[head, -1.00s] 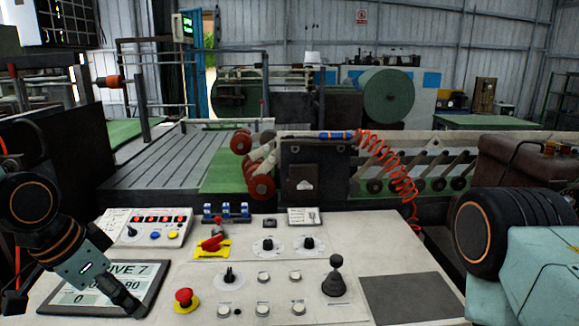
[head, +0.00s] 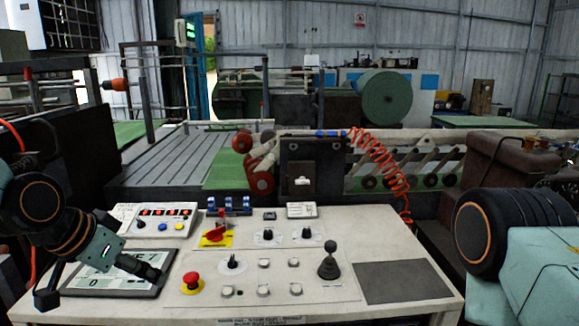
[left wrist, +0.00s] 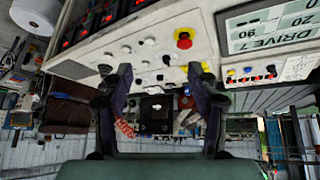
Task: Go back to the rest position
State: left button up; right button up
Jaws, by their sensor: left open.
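My left gripper (head: 152,274) hangs over the lower right part of the drive display (head: 122,262) at the left of the control desk (head: 400,240). In the left wrist view its two fingers (left wrist: 160,82) stand apart with nothing between them. That view also shows the display (left wrist: 268,28) at upper right and the red emergency button (left wrist: 184,40) beyond the fingers. My right gripper is not in view; a part of my right arm fills the lower right of the head view.
The desk carries a red emergency button (head: 192,282), a red rotary switch on a yellow plate (head: 216,236), a black joystick (head: 328,262) and several knobs. A grey pad (head: 402,282) lies at its right. A coiled red hose (head: 385,165) hangs behind.

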pick_arm(q)
jog(key=s+d+f+n+y+b, duration=0.1)
jog(key=s+f+n+b, duration=0.25)
jog(key=f, duration=0.95)
jog(key=s+d+f+n+y+b, duration=0.1)
jog(key=s+f+n+b, duration=0.3)
jog(key=f, duration=1)
jog(key=s+f+m+g+y+b, duration=0.1)
jog(key=s+f+g+b, duration=0.5)
jog(key=s+f, duration=1.2)
jog(key=s+m, duration=0.1)
jog(key=s, duration=0.3)
jog(key=shift+s+d+f, duration=0.2)
jog(key=shift+s+d, duration=0.05)
jog(key=shift+s, duration=0.05)
